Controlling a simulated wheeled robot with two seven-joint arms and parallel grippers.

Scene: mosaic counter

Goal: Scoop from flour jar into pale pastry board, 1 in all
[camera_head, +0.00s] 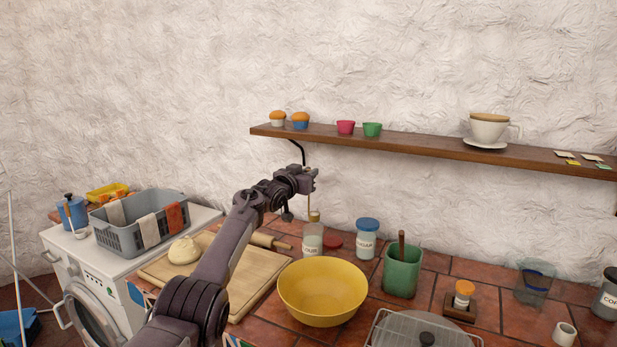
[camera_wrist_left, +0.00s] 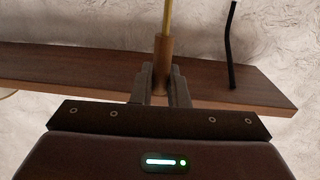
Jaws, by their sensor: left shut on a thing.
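The flour jar (camera_head: 312,243) is a clear jar with a partly hidden label, standing without a lid near the wall. My left gripper (camera_head: 309,178) is above it, shut on the handle of a scoop (camera_head: 314,214). The scoop hangs down with its small cup at the jar's mouth; whether the cup is above or just inside the rim I cannot tell. In the left wrist view the fingers (camera_wrist_left: 162,88) clasp the wooden handle (camera_wrist_left: 163,62). The pale pastry board (camera_head: 258,284) lies left of the yellow bowl, partly behind my arm. My right gripper is not in view.
Dough (camera_head: 184,250) and a rolling pin (camera_head: 269,242) lie on the board. A red lid (camera_head: 334,242), a blue-lidded jar (camera_head: 366,244), a yellow bowl (camera_head: 322,290) and a green pot (camera_head: 402,271) stand close by. A wooden shelf (camera_head: 420,147) overhangs the counter.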

